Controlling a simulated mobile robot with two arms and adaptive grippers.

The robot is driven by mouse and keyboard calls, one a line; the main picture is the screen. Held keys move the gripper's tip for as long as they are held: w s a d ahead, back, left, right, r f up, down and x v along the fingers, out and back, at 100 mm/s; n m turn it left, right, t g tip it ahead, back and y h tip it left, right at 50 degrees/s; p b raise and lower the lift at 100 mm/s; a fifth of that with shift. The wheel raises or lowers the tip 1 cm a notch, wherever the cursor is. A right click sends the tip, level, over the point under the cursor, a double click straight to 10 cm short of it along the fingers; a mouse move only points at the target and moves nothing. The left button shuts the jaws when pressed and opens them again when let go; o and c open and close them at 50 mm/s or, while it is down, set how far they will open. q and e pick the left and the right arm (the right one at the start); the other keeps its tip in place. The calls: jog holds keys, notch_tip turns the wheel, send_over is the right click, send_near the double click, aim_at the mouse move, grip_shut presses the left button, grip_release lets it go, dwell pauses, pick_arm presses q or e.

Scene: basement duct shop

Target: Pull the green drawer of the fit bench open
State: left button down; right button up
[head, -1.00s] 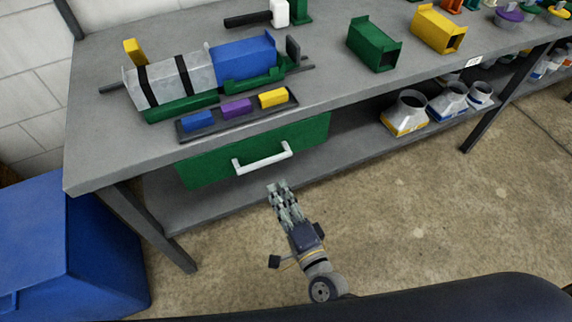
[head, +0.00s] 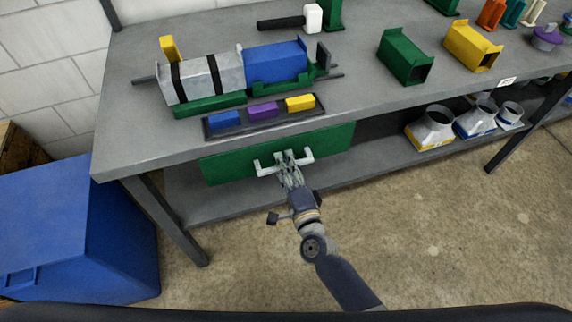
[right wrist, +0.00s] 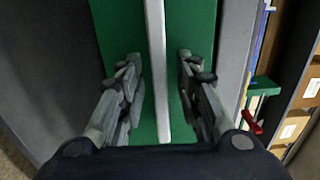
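The green drawer (head: 225,168) hangs under the left part of the fit bench (head: 135,140), its front about in line with the bench's edge. Its white bar handle (head: 266,169) crosses the front. My right gripper (head: 289,160) is at the middle of the handle. In the right wrist view the handle (right wrist: 157,80) runs between the two spread fingers of the gripper (right wrist: 157,65), with a gap on each side. The green drawer front (right wrist: 118,30) lies behind it. My left gripper is not in view.
A blue bin (head: 75,235) stands left of the bench leg (head: 168,220). A lower shelf (head: 375,160) runs under the drawer and carries several metal duct fittings (head: 432,128) at right. A tray of coloured blocks (head: 262,116) lies above the drawer. The floor in front is clear.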

grip_shut()
jog(key=shift+s, duration=0.1)
jog(key=p+v, duration=0.1)
jog(key=v, duration=1.7)
grip_release()
